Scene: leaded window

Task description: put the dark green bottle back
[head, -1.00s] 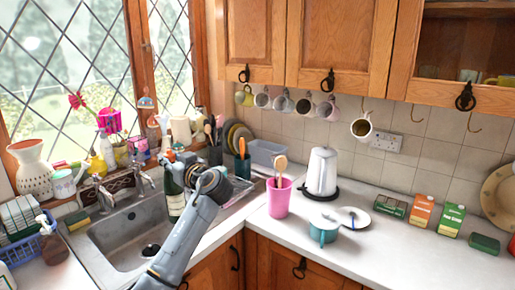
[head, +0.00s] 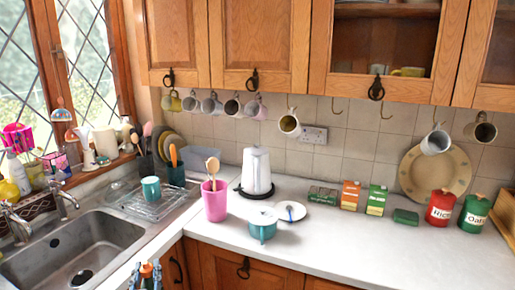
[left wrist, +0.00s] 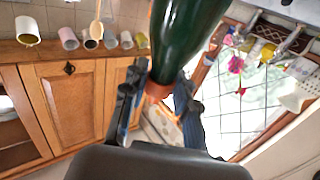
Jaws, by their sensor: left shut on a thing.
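The dark green bottle (left wrist: 187,38) fills the upper middle of the left wrist view, with an orange-brown cap or neck end between the fingers. My left gripper (left wrist: 158,96) is shut on that end. In the head view, my left gripper (head: 147,275) shows only as blue fingertips around the orange-brown tip at the bottom edge, near the counter front to the right of the sink. The bottle's body is cut off below that view. My right gripper is not in view.
The sink (head: 85,245) is at left, with a teal mug (head: 151,188) on the drying rack (head: 160,206) beside it. The front right counter (head: 400,250) is clear.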

